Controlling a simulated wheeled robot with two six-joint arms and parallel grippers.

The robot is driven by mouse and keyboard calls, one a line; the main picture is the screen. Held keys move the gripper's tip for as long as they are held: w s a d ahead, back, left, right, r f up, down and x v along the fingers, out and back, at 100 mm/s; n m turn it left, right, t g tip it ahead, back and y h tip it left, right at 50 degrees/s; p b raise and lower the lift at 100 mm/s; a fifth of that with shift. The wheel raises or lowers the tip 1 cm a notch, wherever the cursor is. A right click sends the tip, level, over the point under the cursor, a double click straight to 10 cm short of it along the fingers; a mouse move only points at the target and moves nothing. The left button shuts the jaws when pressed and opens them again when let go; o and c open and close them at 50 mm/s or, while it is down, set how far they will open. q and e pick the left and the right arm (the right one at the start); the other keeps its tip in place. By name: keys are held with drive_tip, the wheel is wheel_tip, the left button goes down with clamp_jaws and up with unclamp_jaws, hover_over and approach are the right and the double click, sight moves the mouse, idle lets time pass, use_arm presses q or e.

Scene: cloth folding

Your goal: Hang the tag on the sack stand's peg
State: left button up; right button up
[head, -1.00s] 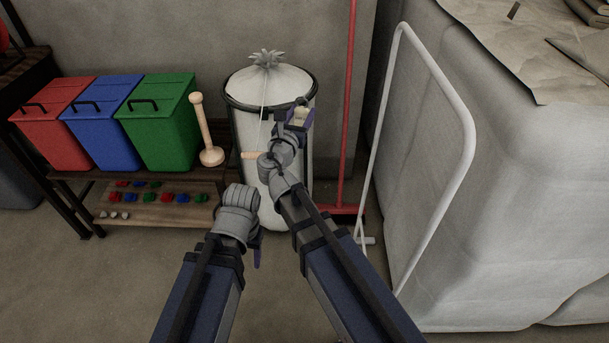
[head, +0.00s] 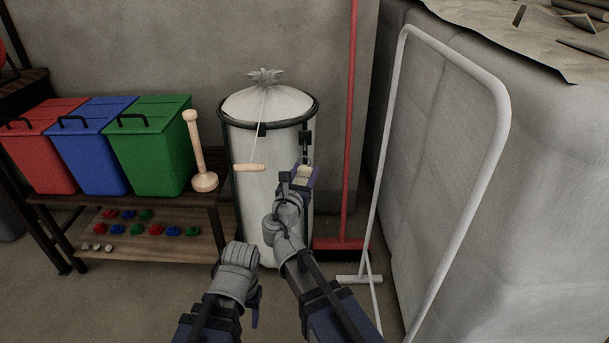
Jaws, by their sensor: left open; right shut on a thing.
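The sack stand (head: 314,106) is a dark ring frame around a pale, tied sack (head: 262,205). A dark bracket (head: 305,137), which may carry the peg, hangs from the right side of its rim. My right gripper (head: 303,173) is shut on a small cream tag (head: 304,172), just below that bracket and in front of the sack. A thin loop seems to rise from the tag; I cannot tell whether it touches the peg. My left gripper (head: 255,303) is low, left of my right arm, mostly hidden behind its own wrist; it is open and apart from the stand.
A cord with a wooden handle (head: 249,167) hangs down the sack's front. A wooden plunger-like tool (head: 198,150) and coloured bins (head: 152,145) stand on a shelf at left. A red pole (head: 350,110) and a white tube frame (head: 388,150) stand at right.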

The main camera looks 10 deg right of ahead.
drive_tip(key=w+d+f+b, duration=0.1)
drive_tip(key=w, duration=0.8)
drive_tip(key=shift+d+f+b, duration=0.4)
idle(0.6)
idle(0.5)
drive_tip(key=o, duration=1.6)
drive_tip(key=shift+s+a, duration=0.1)
drive_tip(key=shift+s, duration=0.1)
drive_tip(key=shift+v, duration=3.6)
